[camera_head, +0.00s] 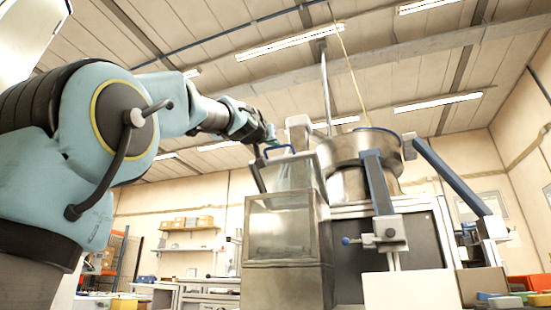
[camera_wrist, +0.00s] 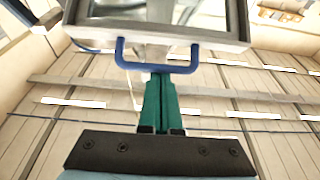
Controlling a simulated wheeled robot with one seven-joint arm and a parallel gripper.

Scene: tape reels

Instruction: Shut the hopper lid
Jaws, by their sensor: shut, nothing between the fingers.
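The hopper (camera_head: 288,222) is a clear-walled box on a metal base in the middle of the head view. Its lid (camera_head: 297,172) is a framed clear panel that stands raised above the box, with a blue handle (camera_head: 279,148) at its upper edge. My gripper (camera_head: 268,142) is up beside that handle. In the wrist view, the lid's grey frame (camera_wrist: 210,38) fills the top, with the blue U-shaped handle (camera_wrist: 188,68) below it. My green fingers (camera_wrist: 158,76) are closed together, with their tips right at the handle's bar. Whether they touch it I cannot tell.
A round metal bowl (camera_head: 350,150) on a machine stands just right of the hopper, with blue-grey braces (camera_head: 450,175) around it. A shelf (camera_head: 190,250) and benches are on the back wall. Colored bins (camera_head: 530,283) sit at the lower right.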

